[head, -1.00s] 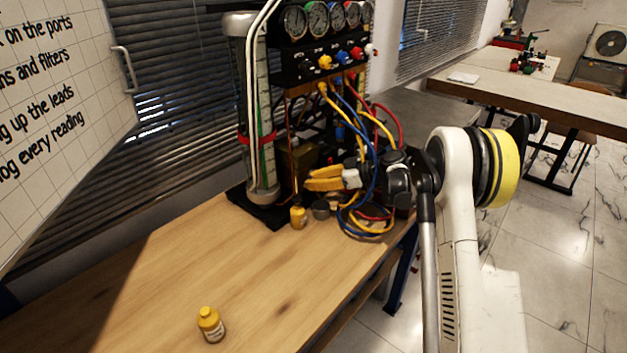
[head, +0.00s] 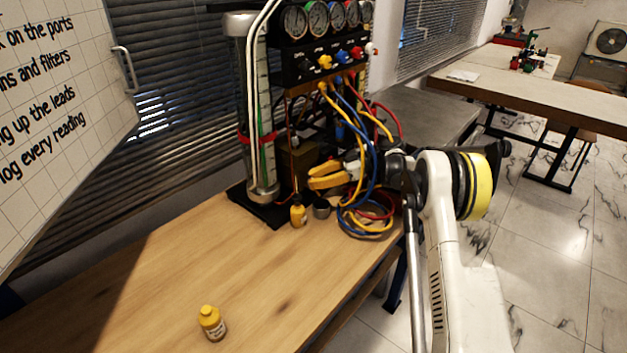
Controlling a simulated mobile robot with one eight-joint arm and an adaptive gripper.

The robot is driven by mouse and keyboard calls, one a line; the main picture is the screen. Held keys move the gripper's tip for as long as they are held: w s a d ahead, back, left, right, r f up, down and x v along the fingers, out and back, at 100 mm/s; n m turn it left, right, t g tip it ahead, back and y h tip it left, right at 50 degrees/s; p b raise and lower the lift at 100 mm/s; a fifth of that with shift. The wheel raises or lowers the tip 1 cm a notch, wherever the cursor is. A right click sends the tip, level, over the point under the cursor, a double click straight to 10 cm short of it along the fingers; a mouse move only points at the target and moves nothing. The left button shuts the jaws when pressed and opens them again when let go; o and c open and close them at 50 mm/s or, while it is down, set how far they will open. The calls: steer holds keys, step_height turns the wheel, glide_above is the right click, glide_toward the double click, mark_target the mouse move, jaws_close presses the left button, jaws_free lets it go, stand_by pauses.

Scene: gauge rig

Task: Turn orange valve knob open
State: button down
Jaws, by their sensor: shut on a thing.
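The gauge rig (head: 262,120) stands at the back of the wooden bench. My gripper (head: 313,177), with yellow fingers, reaches in from the right at the lower front of the rig, beside the clear column and in front of a brass-coloured box (head: 298,158). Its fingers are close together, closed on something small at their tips. The orange valve knob cannot be made out apart from the yellow fingers; it appears hidden at or between them. How far the knob is turned cannot be seen.
Blue, yellow and red hoses (head: 366,222) hang around my wrist and coil on the bench. The bench's left-middle (head: 190,250) is clear.

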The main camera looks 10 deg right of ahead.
steer(key=c, duration=1.3)
jaws_free()
steer(key=shift+o, duration=0.2)
steer(key=shift+s+d+r, duration=0.1)
steer(key=shift+d+r, duration=0.1)
steer(key=shift+d, duration=0.25)
steer(key=v, duration=0.7)
steer(key=shift+s, duration=0.1)
